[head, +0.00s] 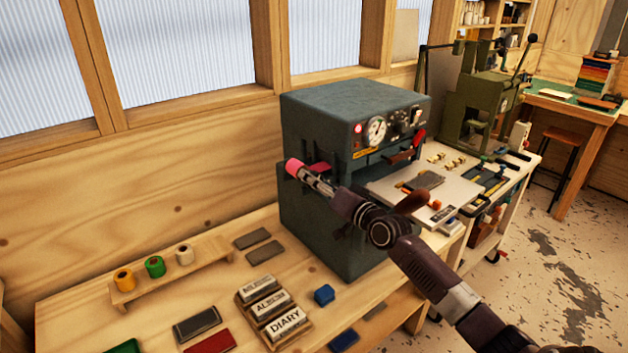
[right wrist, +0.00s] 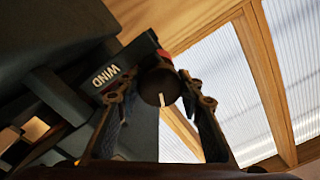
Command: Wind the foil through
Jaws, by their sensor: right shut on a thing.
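The blue-grey foil press (head: 335,115) stands on the bench, with a gauge and switches on its front. My right arm reaches in from the lower right, and my right gripper (head: 312,180) is at the press's left front. In the right wrist view my right gripper (right wrist: 158,95) is shut on a dark round knob (right wrist: 152,86) with a pale line on its face. A dark bar (right wrist: 110,76) marked WIND is right beside the knob. A pink cylinder (head: 293,167) shows just past the fingertips in the head view; whether it joins the knob is unclear. My left gripper is out of view.
A wooden rack (head: 170,281) holds yellow, green and white rolls. A tray of labelled blocks (head: 270,310), a blue block (head: 324,294) and dark plates (head: 265,252) lie on the bench. A green lever press (head: 480,100) stands at the back right. The wall is close behind.

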